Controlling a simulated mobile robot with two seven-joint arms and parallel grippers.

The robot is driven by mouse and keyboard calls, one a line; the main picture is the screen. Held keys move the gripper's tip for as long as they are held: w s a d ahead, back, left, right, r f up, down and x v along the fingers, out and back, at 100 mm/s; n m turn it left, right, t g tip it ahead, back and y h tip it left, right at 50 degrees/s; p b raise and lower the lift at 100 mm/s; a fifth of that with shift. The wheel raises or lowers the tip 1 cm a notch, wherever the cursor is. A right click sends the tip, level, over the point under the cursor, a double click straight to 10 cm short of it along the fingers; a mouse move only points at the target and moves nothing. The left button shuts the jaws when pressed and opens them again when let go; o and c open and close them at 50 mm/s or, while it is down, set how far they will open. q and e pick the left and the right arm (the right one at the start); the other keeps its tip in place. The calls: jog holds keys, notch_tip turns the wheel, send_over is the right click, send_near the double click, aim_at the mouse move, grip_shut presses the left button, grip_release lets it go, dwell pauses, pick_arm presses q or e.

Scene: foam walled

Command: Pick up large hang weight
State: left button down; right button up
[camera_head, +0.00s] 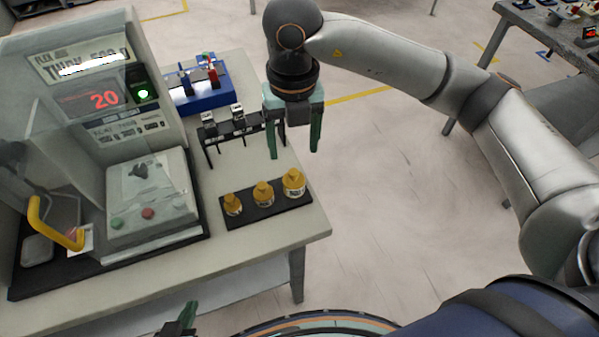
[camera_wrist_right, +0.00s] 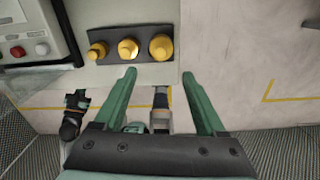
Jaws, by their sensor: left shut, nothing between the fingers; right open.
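Three brass weights stand in a row on a black tray (camera_head: 238,216) at the table's front right corner. The rightmost, the large hang weight (camera_head: 293,183), looks the biggest; it also shows in the right wrist view (camera_wrist_right: 161,47). The middle weight (camera_head: 263,193) and the left weight (camera_head: 232,205) look smaller. My right gripper (camera_head: 293,152) is open and empty, pointing down above and behind the large weight, apart from it. In the wrist view its fingertips (camera_wrist_right: 159,73) are spread below the large weight. My left gripper (camera_head: 188,314) is partly visible at the bottom edge, shut and empty.
A testing machine with a red display (camera_head: 103,99) and a yellow handle (camera_head: 50,225) fills the table's left. A black rack (camera_head: 240,130) and a blue box (camera_head: 200,92) stand behind the weights. Open floor (camera_head: 400,200) lies right of the table.

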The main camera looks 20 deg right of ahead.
aim_at(293, 172)
jog(key=shift+d+f, duration=0.1)
jog(key=shift+f, duration=0.2)
notch_tip(293, 172, down, 6)
jog(key=shift+f+p, duration=0.15)
jog(key=shift+p, duration=0.25)
jog(key=f, duration=0.3)
jog(key=f+p, duration=0.1)
jog(key=f, duration=0.1)
jog(key=shift+w+f, duration=0.3)
grip_shut()
jog(key=shift+r, duration=0.1)
